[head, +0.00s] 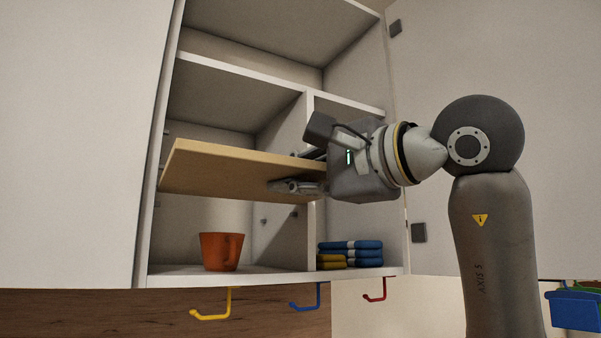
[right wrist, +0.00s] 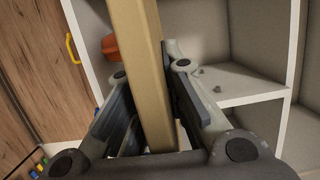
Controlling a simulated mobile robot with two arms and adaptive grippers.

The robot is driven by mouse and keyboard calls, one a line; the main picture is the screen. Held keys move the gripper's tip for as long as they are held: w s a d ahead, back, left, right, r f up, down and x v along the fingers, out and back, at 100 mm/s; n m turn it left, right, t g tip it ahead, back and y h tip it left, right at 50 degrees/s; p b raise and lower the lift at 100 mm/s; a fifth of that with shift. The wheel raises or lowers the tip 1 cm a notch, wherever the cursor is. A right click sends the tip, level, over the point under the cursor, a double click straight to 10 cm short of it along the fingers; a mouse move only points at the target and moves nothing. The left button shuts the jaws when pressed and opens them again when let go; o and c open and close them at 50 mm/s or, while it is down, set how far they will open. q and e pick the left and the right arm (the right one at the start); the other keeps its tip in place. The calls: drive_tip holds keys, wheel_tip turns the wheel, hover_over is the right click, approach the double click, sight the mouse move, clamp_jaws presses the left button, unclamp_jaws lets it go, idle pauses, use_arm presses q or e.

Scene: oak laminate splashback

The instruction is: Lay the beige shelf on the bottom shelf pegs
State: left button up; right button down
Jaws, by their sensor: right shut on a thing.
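In the right wrist view the shelf (right wrist: 143,70) runs between the two fingers of the gripper (right wrist: 150,78). Small shelf pegs (head: 264,220) show on the compartment walls below the shelf, and two pegs (right wrist: 203,72) show in the right wrist view. I cannot tell whether the shelf touches any peg. My left gripper is not in view.
Folded blue and yellow cloths (head: 350,254) lie right of the divider (head: 308,235). Yellow (head: 215,305), blue and red hooks hang below. An open door (head: 70,140) flanks the left.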

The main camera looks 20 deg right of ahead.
sight(265, 190)
drive_tip(key=shift+w+a+p, duration=0.2)
drive_tip(key=shift+w+p, duration=0.05)
drive_tip(key=shift+w, duration=0.85)
drive_tip(key=shift+w+a+p, duration=0.2)
drive_tip(key=shift+w+p, duration=0.05)
drive_tip(key=shift+w, duration=0.8)
drive_tip(key=shift+w+a+p, duration=0.2)
drive_tip(key=shift+w+p, duration=0.1)
drive_tip(key=shift+w, duration=0.55)
drive_tip(key=shift+w+a+p, duration=0.15)
drive_tip(key=shift+w+p, duration=0.15)
drive_tip(key=shift+w, duration=0.6)
drive_tip(key=shift+w+a+p, duration=0.2)
drive_tip(key=shift+w+p, duration=0.1)
drive_tip(key=shift+w, duration=0.55)
drive_tip(key=shift+w+a+p, duration=0.2)
drive_tip(key=shift+w+p, duration=0.5)
drive_tip(key=shift+w, duration=0.4)
drive_tip(key=shift+w+a+p, duration=0.2)
drive_tip(key=shift+w+p, duration=0.55)
drive_tip(key=shift+w, duration=0.35)
drive_tip(key=shift+w+a+p, duration=0.2)
drive_tip(key=shift+w+p, duration=0.5)
drive_tip(key=shift+w, duration=0.4)
drive_tip(key=shift+w+a+p, duration=0.25)
drive_tip(key=shift+w+p, duration=0.7)
drive_tip(key=shift+w, duration=0.4)
drive_tip(key=shift+w+a+p, duration=0.25)
drive_tip(key=shift+w+p, duration=0.7)
drive_tip(key=shift+w, duration=0.35)
